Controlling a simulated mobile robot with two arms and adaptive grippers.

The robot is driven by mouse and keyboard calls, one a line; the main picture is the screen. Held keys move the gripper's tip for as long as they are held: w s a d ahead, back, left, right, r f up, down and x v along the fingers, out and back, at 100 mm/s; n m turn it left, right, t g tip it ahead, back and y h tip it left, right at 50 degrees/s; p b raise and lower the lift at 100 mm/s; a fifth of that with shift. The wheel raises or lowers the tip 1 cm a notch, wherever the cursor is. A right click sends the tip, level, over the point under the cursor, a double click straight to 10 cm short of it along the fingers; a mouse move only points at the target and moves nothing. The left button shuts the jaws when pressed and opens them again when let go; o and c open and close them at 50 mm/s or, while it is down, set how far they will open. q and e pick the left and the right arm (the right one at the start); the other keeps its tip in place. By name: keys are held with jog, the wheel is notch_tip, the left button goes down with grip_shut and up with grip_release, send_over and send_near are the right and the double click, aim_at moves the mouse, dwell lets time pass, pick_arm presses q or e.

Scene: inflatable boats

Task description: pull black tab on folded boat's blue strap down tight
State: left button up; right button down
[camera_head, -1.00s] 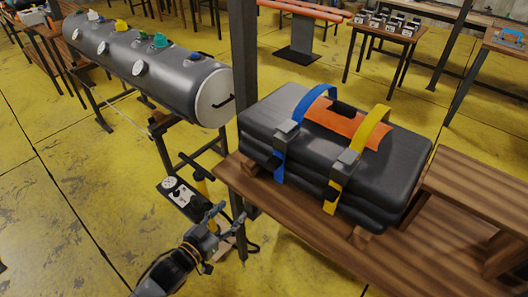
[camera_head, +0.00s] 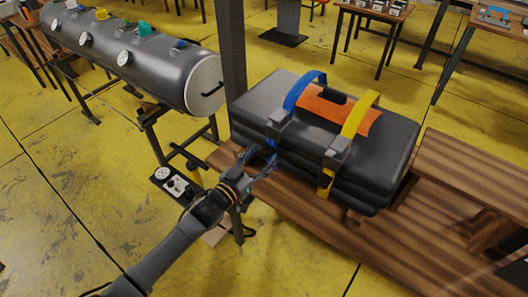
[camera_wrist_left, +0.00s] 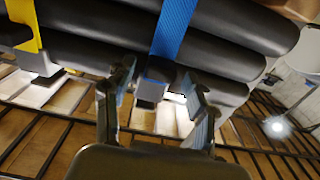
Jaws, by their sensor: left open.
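The folded boat (camera_head: 375,155), a dark grey stack of layers, lies on a wooden table. A blue strap (camera_head: 300,92) loops over its top left, runs through a grey buckle (camera_head: 279,118) and hangs down the front side. In the left wrist view the blue strap (camera_wrist_left: 175,25) ends in a small dark tab (camera_wrist_left: 151,90). My left gripper (camera_head: 259,161) is in front of the strap's lower end. In the left wrist view its open fingers (camera_wrist_left: 157,85) appear on either side of the tab; I cannot tell whether they touch it. My right gripper is not in view.
A yellow strap (camera_head: 360,115) with its own buckle lies to the right, and an orange patch (camera_head: 340,115) is between the straps. The table edge (camera_head: 300,205) is below the boat. A dark post (camera_head: 232,60) stands just left. A grey cylinder (camera_head: 130,55) is farther back.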

pick_arm(q)
jog(key=shift+w+d, duration=0.35)
jog(key=shift+w, duration=0.2)
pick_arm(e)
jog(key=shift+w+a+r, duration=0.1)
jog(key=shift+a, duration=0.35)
